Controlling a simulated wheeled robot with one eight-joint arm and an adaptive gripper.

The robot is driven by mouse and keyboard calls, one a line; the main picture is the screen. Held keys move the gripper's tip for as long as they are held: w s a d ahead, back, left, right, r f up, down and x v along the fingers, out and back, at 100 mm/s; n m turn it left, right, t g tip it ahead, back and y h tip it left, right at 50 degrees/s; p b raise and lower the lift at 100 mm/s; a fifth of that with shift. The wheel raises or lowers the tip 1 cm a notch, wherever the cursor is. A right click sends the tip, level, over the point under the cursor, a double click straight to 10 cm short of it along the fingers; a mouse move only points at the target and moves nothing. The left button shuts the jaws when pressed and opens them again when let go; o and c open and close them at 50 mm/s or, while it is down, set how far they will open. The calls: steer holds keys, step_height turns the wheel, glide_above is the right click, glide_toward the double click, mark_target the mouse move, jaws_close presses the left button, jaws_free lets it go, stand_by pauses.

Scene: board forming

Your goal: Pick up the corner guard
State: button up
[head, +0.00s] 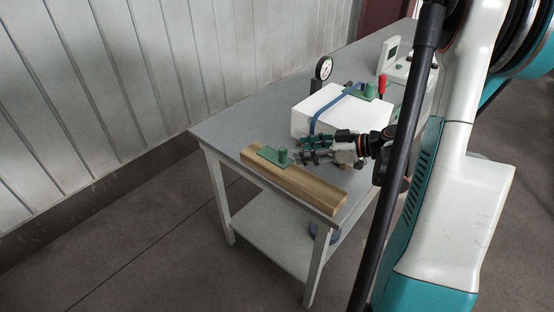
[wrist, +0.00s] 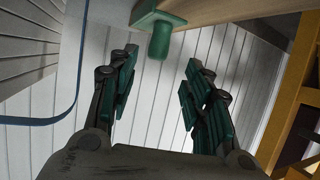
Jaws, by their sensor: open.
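A green corner guard (head: 275,156) with a short round knob sits on the edge of a wooden beam (head: 310,187). In the wrist view the guard (wrist: 160,32) shows at the top centre, its knob pointing down between my fingers. A second green guard (head: 368,92) with a knob lies on top of a white box (head: 322,113), by the blue strap. My gripper (head: 303,149) is open and empty, just right of the guard on the beam. In the wrist view its green-padded fingers (wrist: 162,78) stand apart, with the knob just beyond their tips.
The grey table (head: 222,128) holds the beam along its front. A dial gauge (head: 323,70) stands behind the white box, with a red-handled tool (head: 381,84) to its right. The box is close beside my gripper. The table's left corner is clear. A ribbed wall stands behind.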

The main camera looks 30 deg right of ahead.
mark_target(283, 151)
steer(key=x, duration=0.3)
steer(key=shift+w+a+f+b, duration=0.1)
steer(key=shift+b, duration=0.25)
steer(key=b+x, duration=0.2)
steer(key=x, duration=0.3)
steer(key=shift+f, duration=0.15)
jaws_close()
